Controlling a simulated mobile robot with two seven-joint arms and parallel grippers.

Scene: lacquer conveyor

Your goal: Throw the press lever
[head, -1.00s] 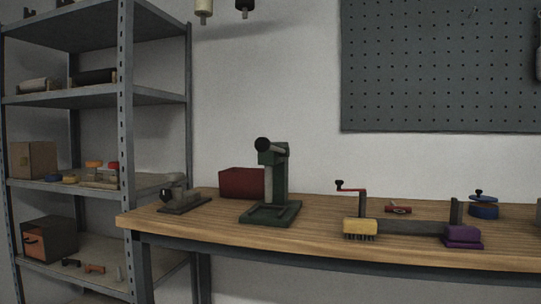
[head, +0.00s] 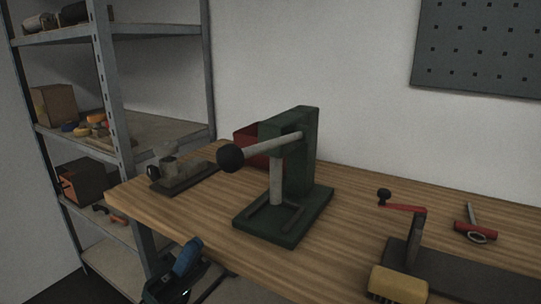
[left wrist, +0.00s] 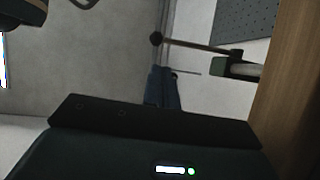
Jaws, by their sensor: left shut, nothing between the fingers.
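The green arbor press (head: 299,150) stands on the wooden workbench (head: 370,190). Its grey lever (head: 270,145) sticks out toward the left front and ends in a black ball knob (head: 230,158). The left wrist view also shows the lever (left wrist: 195,46), its knob (left wrist: 156,39) and part of the press (left wrist: 238,68). My left gripper (head: 192,250), with blue fingers, is low at the bench's front edge, below and apart from the knob. Its fingers (left wrist: 160,72) are shut and empty in the left wrist view. My right gripper is not in view.
A red bin (head: 248,134) sits behind the press, and a small grey fixture (head: 182,176) to its left. A crank device with a red handle (head: 402,207) and a yellow brush (head: 398,285) are at right. A metal shelf (head: 112,100) stands at left.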

